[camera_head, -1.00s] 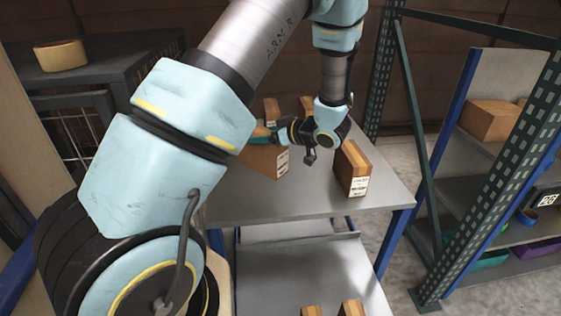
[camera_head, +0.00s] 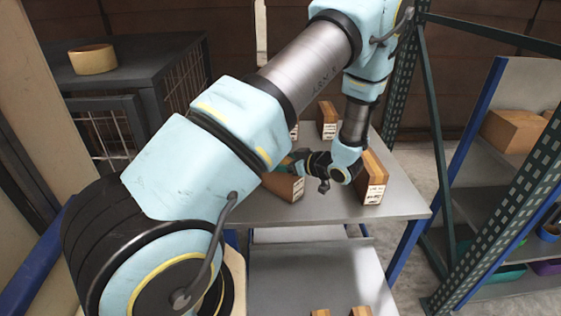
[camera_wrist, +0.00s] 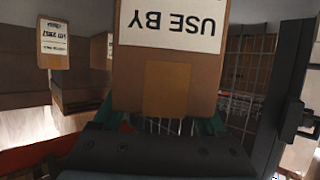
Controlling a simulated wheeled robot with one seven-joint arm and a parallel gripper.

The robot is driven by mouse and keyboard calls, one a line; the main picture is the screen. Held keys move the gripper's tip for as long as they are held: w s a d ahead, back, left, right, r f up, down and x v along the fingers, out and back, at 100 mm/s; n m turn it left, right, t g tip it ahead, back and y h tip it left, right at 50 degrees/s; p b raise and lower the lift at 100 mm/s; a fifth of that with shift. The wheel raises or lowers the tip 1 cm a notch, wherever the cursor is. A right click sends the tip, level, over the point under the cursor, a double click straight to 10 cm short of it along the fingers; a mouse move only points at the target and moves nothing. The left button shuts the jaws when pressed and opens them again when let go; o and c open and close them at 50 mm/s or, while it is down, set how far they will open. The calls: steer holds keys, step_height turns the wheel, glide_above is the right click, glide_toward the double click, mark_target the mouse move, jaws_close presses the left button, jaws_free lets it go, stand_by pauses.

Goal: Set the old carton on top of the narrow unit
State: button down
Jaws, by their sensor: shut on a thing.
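My gripper (camera_head: 290,163) is shut on a brown carton (camera_head: 284,187) above the grey table, in front of the other cartons. In the wrist view the held carton (camera_wrist: 165,90) fills the middle, between the teal fingers, with a white label reading "USE BY" upside down. In the head view it looks tilted, and my gripper hides its upper part. A dark grey unit (camera_head: 140,72) with mesh sides stands at the left, with a yellow ring-shaped roll (camera_head: 92,59) on its top. I cannot tell for sure that this is the narrow unit.
A carton (camera_head: 373,180) stands at the table's right, close to my wrist. Another carton (camera_head: 326,118) stands at the back of the grey table (camera_head: 400,203). A green rack post (camera_head: 500,210) and shelves with a carton (camera_head: 513,131) are at the right.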

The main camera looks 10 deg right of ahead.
steer(key=shift+f, duration=0.15)
jaws_free()
